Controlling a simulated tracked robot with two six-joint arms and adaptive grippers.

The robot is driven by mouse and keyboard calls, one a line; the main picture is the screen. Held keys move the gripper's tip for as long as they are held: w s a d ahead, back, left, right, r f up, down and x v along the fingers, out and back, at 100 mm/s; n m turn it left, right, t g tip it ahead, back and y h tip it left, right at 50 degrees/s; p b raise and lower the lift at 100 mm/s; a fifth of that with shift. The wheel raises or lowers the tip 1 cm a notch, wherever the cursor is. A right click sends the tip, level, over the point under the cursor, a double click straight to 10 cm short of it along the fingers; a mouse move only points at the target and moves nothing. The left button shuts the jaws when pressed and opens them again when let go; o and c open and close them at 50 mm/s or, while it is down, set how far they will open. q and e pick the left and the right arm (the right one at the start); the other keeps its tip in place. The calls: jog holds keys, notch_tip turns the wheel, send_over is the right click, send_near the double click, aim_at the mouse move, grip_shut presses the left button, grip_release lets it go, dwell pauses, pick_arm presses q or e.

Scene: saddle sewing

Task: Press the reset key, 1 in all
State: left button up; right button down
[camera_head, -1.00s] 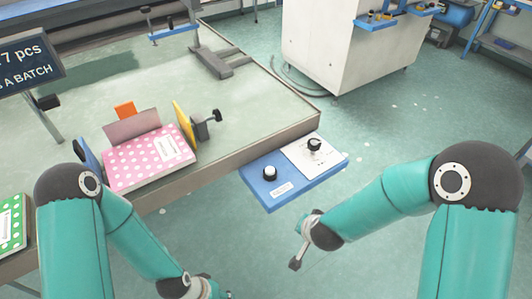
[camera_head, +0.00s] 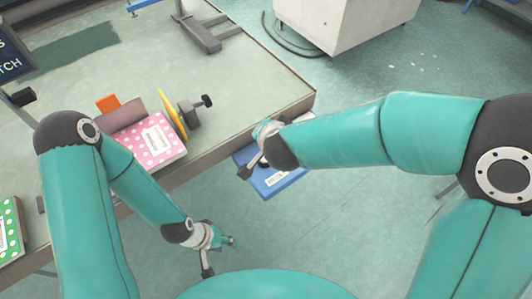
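The blue control panel (camera_head: 285,183) hangs at the table's right front edge. Most of its top is hidden behind my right arm and gripper, and I cannot make out the reset key; a bit of a black knob shows beside the gripper. My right gripper (camera_head: 246,171) is over the panel's left part; whether it touches is unclear. It is seen edge-on, so its opening cannot be told. My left gripper (camera_head: 208,271) hangs low in front of the table, away from the panel, and its opening is also unclear.
A pink dotted book (camera_head: 160,142) lies at the table's front beside a yellow disc (camera_head: 173,112) and a black-knobbed clamp (camera_head: 190,113). A green dotted book (camera_head: 10,230) is at far left. A white cabinet (camera_head: 345,22) stands behind. The table's middle (camera_head: 190,75) is clear.

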notch_tip(320, 180, down, 7)
jog(key=b, duration=0.7)
jog(key=shift+a+f+b, duration=0.1)
jog(key=shift+f+b, duration=0.1)
jog(key=shift+b, duration=0.15)
jog(key=shift+f+b, duration=0.5)
jog(key=shift+f, duration=0.2)
dwell(0.3)
jog(key=shift+s+f, duration=0.15)
jog(key=shift+f, duration=0.2)
jog(key=shift+f+b, duration=0.6)
jog(key=shift+b, duration=0.05)
dwell(0.6)
jog(key=shift+r, duration=0.15)
jog(key=shift+r+p, duration=0.9)
jog(key=shift+p, duration=0.25)
